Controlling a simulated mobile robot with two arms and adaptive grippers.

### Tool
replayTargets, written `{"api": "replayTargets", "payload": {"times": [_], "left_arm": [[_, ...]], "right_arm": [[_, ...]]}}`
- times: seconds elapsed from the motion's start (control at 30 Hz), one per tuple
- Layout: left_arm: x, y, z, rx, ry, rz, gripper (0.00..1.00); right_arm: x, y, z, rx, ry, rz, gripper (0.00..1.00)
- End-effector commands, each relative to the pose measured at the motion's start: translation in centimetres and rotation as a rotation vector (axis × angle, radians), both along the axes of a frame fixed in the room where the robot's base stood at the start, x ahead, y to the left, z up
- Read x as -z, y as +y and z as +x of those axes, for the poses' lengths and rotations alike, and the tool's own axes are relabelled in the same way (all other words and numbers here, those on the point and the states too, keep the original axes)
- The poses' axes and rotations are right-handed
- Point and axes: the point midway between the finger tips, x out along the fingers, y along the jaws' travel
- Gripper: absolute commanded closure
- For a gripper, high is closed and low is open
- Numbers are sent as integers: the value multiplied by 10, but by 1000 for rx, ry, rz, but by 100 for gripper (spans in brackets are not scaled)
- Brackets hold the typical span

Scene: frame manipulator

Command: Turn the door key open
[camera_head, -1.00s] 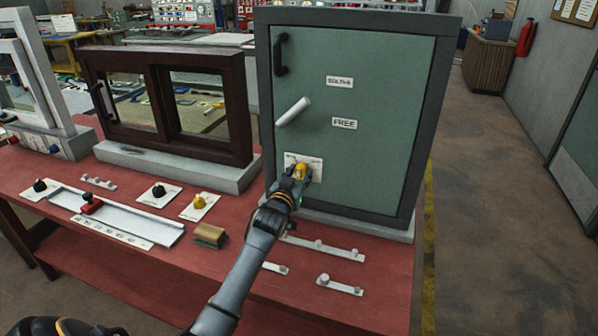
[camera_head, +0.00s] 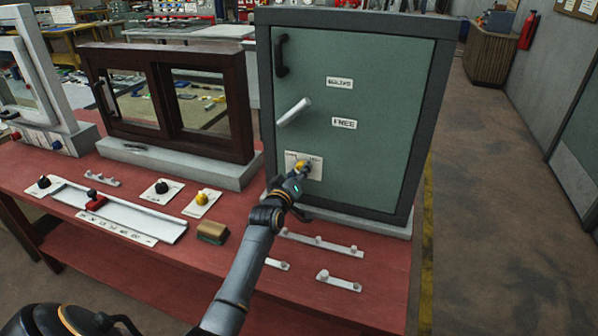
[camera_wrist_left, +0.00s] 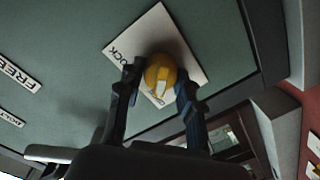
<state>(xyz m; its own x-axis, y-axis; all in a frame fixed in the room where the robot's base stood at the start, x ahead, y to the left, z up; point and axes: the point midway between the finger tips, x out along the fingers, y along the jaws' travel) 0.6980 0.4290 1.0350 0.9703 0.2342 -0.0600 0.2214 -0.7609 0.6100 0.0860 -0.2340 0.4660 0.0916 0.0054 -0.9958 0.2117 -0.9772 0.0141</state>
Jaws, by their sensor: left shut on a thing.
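The green door (camera_head: 375,110) in a dark grey frame stands upright on the red table. The yellow door key (camera_head: 303,169) sits on a white label plate (camera_head: 316,165) low on the door. My left gripper (camera_head: 301,174) reaches the key from the front and below. In the left wrist view its two fingers stand on either side of the round yellow key (camera_wrist_left: 161,74) and are shut on it. The white plate (camera_wrist_left: 190,55) behind the key carries lettering, partly hidden. My right gripper is not in view; only a dark arm part shows at bottom left.
A white lever handle (camera_head: 294,111) and a black pull handle (camera_head: 281,56) are on the door above the key. A dark-framed window (camera_head: 178,150) stands to the left. Knobs, a slider (camera_head: 125,212) and peg strips (camera_head: 320,242) lie on the table.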

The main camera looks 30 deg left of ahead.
Motion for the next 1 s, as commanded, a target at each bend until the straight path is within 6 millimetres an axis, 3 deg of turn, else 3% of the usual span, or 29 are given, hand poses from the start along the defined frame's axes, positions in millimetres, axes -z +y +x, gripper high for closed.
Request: {"api": "replayTargets", "payload": {"times": [0.57, 0.6, 0.7, 1.0], "left_arm": [[0, 0, 0, 0, -7, -34, 96], [0, 0, 0, 0, -7, -34, 60], [0, 0, 0, 0, -7, -33, 41], [0, 0, -1, -1, -7, -31, 41]], "right_arm": [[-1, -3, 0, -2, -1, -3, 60], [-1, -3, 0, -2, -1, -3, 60], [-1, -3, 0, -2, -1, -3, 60], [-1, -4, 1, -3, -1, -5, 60]]}}
